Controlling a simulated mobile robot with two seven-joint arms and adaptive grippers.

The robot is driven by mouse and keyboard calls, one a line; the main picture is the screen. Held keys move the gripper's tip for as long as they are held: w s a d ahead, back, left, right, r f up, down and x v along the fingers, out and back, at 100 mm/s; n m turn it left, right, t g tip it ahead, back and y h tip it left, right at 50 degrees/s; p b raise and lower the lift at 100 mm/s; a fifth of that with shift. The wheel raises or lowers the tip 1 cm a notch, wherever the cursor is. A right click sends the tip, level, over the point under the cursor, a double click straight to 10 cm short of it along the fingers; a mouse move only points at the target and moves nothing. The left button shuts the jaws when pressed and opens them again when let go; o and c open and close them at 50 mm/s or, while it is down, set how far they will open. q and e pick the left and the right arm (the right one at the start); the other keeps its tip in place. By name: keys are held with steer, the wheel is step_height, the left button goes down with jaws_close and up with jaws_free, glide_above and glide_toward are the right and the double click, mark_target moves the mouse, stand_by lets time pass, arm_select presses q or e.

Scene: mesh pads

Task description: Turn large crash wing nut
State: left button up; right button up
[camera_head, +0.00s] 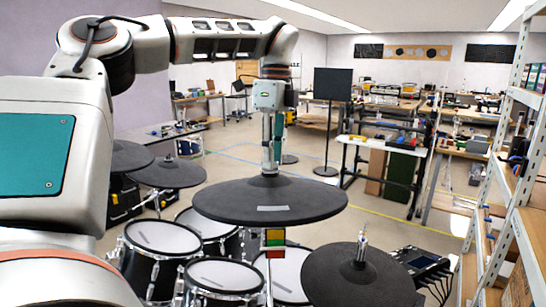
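The large dark crash cymbal (225,205) lies nearly level at the centre of the head view, with a light label on its near side. My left arm arches over from the left, and its gripper (269,165) points straight down over the cymbal's centre. The fingertips are at the top of the cymbal's stand, just above the raised middle. The wing nut cannot be made out; the fingers cover that spot. Whether the fingers are closed on it is too small to tell. My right gripper is out of view.
A second dark cymbal (345,285) with a bare post (362,245) is at front right. Smaller cymbals (170,174) stand at left. Drums (225,273) sit below. A small block with coloured squares (273,238) shows under the large cymbal. Shelving (525,215) edges the right.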

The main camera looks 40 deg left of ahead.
arm_select(q)
jaws_close()
steer(key=shift+m, duration=0.3)
